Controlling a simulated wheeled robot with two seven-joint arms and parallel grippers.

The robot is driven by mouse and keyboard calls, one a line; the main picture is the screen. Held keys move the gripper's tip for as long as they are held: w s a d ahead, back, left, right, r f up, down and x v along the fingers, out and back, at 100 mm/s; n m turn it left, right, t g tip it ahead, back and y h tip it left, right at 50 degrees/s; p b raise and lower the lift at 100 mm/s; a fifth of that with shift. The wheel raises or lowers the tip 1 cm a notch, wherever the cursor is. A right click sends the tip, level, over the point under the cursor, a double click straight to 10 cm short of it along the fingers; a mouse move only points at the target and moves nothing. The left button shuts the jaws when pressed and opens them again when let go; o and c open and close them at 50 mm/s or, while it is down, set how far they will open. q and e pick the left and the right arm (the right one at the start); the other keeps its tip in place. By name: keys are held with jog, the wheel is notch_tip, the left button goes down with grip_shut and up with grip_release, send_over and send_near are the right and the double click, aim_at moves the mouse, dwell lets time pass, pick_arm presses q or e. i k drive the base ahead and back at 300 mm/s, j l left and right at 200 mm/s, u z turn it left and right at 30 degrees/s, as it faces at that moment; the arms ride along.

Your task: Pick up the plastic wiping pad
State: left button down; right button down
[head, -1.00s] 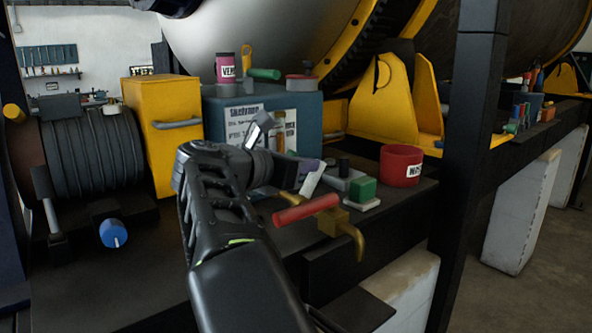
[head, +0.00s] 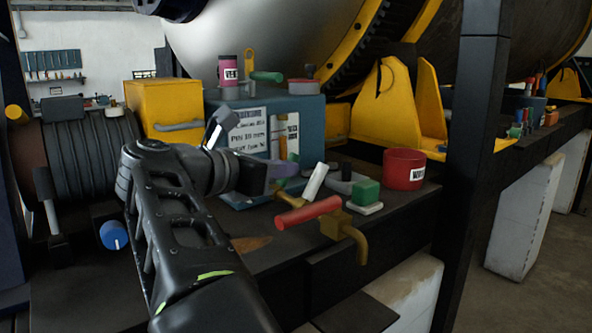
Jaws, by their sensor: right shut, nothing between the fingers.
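My right arm rises from the bottom of the head view, and its dark gripper (head: 257,180) points right over the bench. The fingers are shut and hold nothing. A small green block on a white base (head: 366,193) sits on the bench to the right of the gripper, apart from it; it may be the wiping pad, but I cannot tell for sure. A purple item (head: 284,169) lies just beyond the fingertips, partly hidden. A white stick-like piece (head: 315,182) leans between the gripper and the green block. My left gripper is not in view.
A red-handled brass tap (head: 310,212) stands at the bench's front edge. A red labelled pot (head: 403,169) is at the right. A blue box (head: 305,115) and yellow box (head: 163,105) stand behind. A dark post (head: 470,170) bounds the right side.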

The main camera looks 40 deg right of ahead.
aim_at(365, 192)
jog(key=k+l, duration=0.3)
jog(key=k, duration=0.15)
jog(key=k+l, duration=0.25)
jog(key=k, duration=0.25)
